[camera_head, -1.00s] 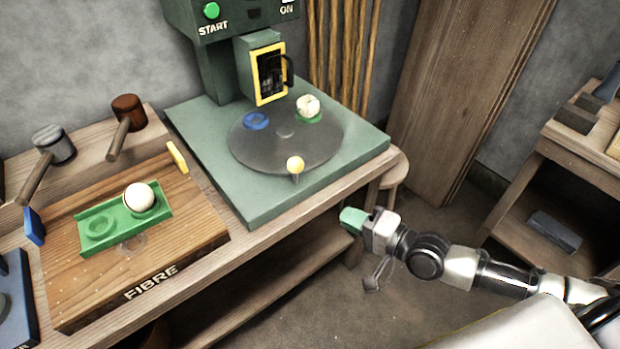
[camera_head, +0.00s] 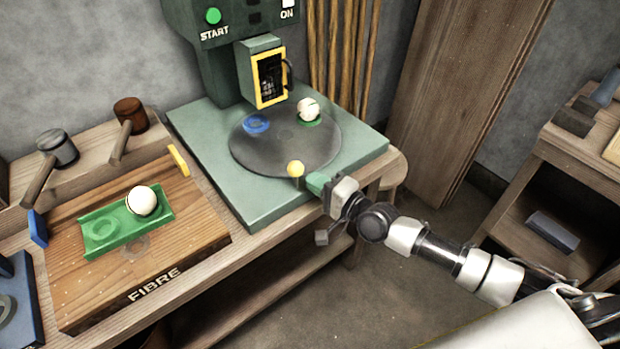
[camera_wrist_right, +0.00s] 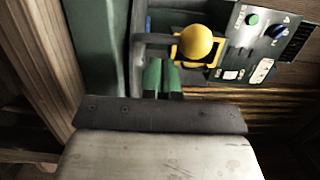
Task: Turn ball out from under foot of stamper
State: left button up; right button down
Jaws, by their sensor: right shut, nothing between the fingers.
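The green stamper (camera_head: 215,75) stands at the back of its green base, its yellow-framed head over the rear of a grey turntable (camera_head: 270,150). A pale ball (camera_head: 308,109) sits on a green seat at the turntable's back right. A blue seat (camera_head: 256,123) at its back left is empty. A yellow knob (camera_head: 295,169) stands on a peg at the front rim. My right gripper (camera_head: 316,183), with green fingertips, is shut and empty just right of the knob. In the right wrist view the knob (camera_wrist_right: 196,42) shows just beyond the fingers (camera_wrist_right: 162,77). My left gripper is not in view.
Another pale ball (camera_head: 142,201) lies in a green tray (camera_head: 100,245) on the FIBRE board (camera_head: 190,245). Two mallets lie behind the board. Wooden poles (camera_head: 340,60) stand behind the base. Shelves (camera_head: 560,170) stand at right, with open floor between.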

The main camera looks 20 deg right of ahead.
jog(key=shift+w+a, duration=0.2)
jog(key=shift+a, duration=0.5)
jog(key=a+m+h+p, duration=0.1)
jog(key=a+p, duration=0.1)
jog(key=p, duration=0.1)
jog(key=a+m+t+h+p, duration=0.1)
jog(key=a+h+p, duration=0.1)
jog(key=p, duration=0.1)
jog(key=a+m+t+h+p, duration=0.1)
jog(key=a+p, duration=0.1)
jog(key=p, duration=0.1)
jog(key=shift+w+a+r+h+p, duration=0.1)
jog(key=shift+w+r+h+p, duration=0.2)
jog(key=shift+w+p, duration=0.1)
jog(key=shift+w+a+f+m+h, duration=0.15)
jog(key=shift+w+a+f, duration=0.1)
jog(key=shift+a, duration=0.45)
jog(key=shift+w+a+f+m+h, duration=0.15)
jog(key=shift+w+a, duration=0.1)
jog(key=shift+a, duration=0.4)
jog(key=shift+r, duration=0.1)
